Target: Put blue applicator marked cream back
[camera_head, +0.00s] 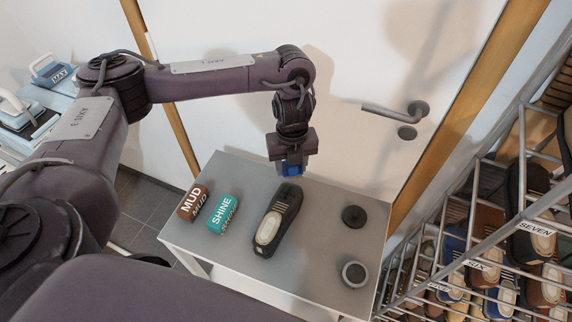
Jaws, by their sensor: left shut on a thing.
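My left gripper (291,172) points down above the far part of the grey table, just beyond the dark shoe. It is shut on a blue applicator (291,162), of which only a small blue part shows between the fingers. No marking on it can be read, and its lower end is hard to make out against the shoe. My right gripper is not in view.
A WAX-marked applicator (52,71) stands far left. A shoe rack (485,245) stands right.

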